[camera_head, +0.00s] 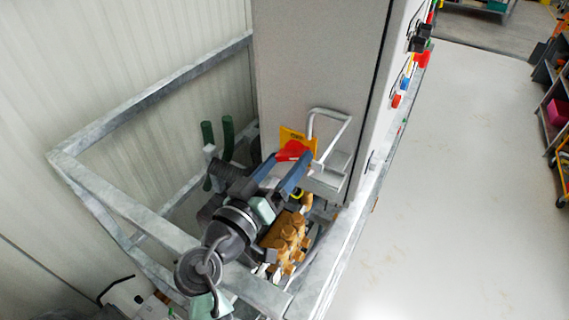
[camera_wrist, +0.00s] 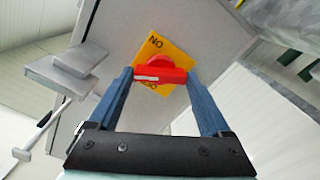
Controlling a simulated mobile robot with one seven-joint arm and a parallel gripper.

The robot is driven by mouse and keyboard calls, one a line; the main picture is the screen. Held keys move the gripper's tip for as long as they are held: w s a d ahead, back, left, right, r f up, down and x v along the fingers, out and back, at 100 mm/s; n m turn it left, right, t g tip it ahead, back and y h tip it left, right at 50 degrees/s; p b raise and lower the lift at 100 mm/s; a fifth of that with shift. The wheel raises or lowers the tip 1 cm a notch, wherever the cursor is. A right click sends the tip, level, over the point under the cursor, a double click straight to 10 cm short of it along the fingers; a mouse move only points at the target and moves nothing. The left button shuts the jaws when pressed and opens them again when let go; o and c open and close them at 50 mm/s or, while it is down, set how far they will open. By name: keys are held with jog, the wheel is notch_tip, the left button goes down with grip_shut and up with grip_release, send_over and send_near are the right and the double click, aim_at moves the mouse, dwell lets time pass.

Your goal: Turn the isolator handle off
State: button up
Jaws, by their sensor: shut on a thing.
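The isolator handle is red and sits on a yellow plate on the side of a grey cabinet. In the wrist view the red handle (camera_wrist: 160,76) lies crosswise between the two blue fingers of my gripper (camera_wrist: 161,82), whose tips are at its two ends. The yellow plate (camera_wrist: 172,46) shows black lettering, "NO" at one edge and partly hidden letters at the opposite edge. In the head view the handle (camera_head: 292,150) shows just beyond the fingertips of my gripper (camera_head: 289,165), which is shut on it. The fingers hide part of the plate.
The grey cabinet (camera_head: 315,60) stands in a galvanized frame (camera_head: 110,200). A bent metal bracket (camera_head: 328,114) sticks out right of the handle. Brass pump parts (camera_head: 286,238) lie below my gripper. Green pipes (camera_head: 228,135) stand to the left. Open floor (camera_head: 460,200) lies to the right.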

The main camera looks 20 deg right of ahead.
jog(key=n+p, duration=0.1)
jog(key=n, duration=0.5)
jog(key=shift+n, duration=0.3)
jog(key=n+p, duration=0.2)
jog(key=n, duration=0.3)
jog(key=shift+p, duration=0.3)
jog(key=shift+n, duration=0.4)
jog(key=o, duration=1.2)
jog(key=shift+c, duration=0.2)
jog(key=shift+a, duration=0.1)
jog(key=b+v, duration=0.3)
jog(key=v, duration=1)
